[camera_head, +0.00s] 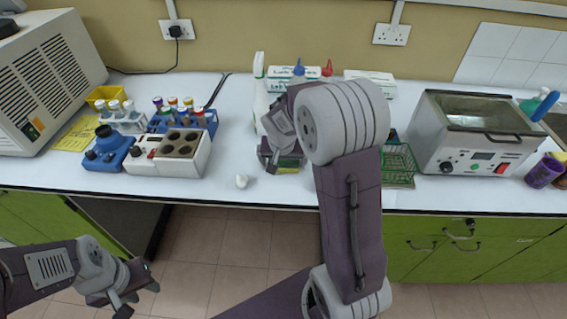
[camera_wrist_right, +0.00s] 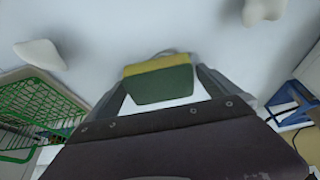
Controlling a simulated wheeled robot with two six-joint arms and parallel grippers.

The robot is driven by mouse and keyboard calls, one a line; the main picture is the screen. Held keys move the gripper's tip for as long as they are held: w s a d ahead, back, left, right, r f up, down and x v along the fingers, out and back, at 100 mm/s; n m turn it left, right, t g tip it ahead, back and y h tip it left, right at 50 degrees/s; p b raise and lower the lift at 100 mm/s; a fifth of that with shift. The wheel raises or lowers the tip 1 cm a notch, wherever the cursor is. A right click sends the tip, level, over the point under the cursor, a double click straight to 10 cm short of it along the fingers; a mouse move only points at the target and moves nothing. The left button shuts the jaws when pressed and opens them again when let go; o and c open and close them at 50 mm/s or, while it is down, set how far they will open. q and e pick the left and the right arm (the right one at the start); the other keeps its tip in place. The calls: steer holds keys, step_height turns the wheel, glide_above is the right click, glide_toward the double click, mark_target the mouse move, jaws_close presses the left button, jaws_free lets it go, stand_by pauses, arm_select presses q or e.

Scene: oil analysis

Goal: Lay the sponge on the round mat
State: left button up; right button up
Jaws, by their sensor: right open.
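In the right wrist view, the sponge (camera_wrist_right: 160,82), yellow along one edge and green on its face, is between the spread fingers of my right gripper (camera_wrist_right: 162,90). White surface shows between the sponge and the fingers, so they are not closed on it. In the head view, my right arm covers most of this spot. My left gripper (camera_head: 137,296) is at lower left, in front of the bench and far from the sponge, with its fingers apart and empty. I cannot make out the round mat clearly; a thin grey curve shows just behind the sponge.
A green wire basket (camera_head: 398,166) stands right of my right arm. A hotplate block (camera_head: 181,154) and tube racks stand left; a lidded bath (camera_head: 478,135) stands right.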

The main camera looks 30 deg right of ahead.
mark_target(284, 161)
steer(key=shift+s, duration=0.1)
steer(key=c, duration=1.3)
steer(key=shift+r+p, duration=0.55)
steer(key=shift+r, duration=1.45)
steer(key=s+d+r, duration=0.1)
steer(key=d+r, duration=0.1)
steer(key=d, duration=0.1)
steer(key=s+d+r+p, duration=0.1)
steer(key=s+d+r, duration=0.1)
steer(key=d, duration=0.2)
steer(key=s+d+r, duration=0.2)
steer(key=d+r, duration=0.1)
steer(key=shift+d, duration=0.25)
steer(key=shift+s, duration=0.1)
